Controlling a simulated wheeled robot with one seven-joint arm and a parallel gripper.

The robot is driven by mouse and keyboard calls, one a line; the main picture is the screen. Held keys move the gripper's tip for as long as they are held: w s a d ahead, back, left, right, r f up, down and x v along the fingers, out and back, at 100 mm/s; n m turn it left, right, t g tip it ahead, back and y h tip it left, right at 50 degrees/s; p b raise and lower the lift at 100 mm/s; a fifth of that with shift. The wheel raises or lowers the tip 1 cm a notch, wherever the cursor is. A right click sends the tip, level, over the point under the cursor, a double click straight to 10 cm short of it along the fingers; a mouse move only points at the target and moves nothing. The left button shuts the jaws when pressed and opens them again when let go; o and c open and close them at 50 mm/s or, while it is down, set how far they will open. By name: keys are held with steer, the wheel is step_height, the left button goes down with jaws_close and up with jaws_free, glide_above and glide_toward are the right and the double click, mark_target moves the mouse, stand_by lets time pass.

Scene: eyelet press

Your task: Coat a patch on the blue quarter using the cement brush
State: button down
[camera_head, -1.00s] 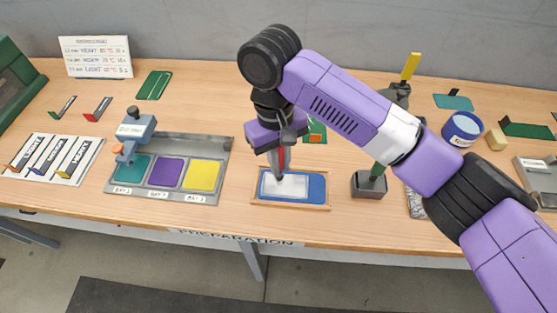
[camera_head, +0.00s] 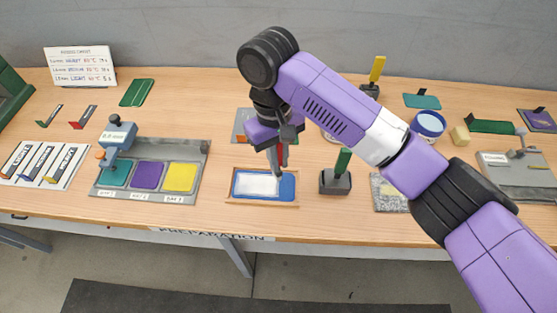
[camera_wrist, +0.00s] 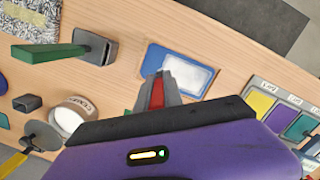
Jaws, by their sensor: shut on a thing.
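The blue quarter (camera_head: 288,187) lies flat in a shallow wooden tray (camera_head: 262,204). A white patch (camera_head: 257,185) covers most of its left and middle, with blue bare at the right end. My gripper (camera_head: 277,140) is above the tray, shut on a red-handled tool, seemingly the cement brush (camera_head: 283,155), which points down near the patch's right edge. Whether its tip touches the quarter I cannot tell. In the wrist view the red handle (camera_wrist: 157,92) sits between the fingers, and the blue quarter (camera_wrist: 153,59) with its white patch (camera_wrist: 186,74) lies beyond them.
A grey block with a green handle (camera_head: 343,160) stands right of the tray. A press with teal, purple and yellow pads (camera_head: 180,177) is at the left. A blue-rimmed tub (camera_head: 429,123) and a grey speckled slab (camera_head: 388,193) are farther right.

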mark_target(279, 145)
steer(key=shift+d+r+p, duration=0.1)
steer(key=shift+r+p, duration=2.1)
steer(key=shift+r, duration=0.5)
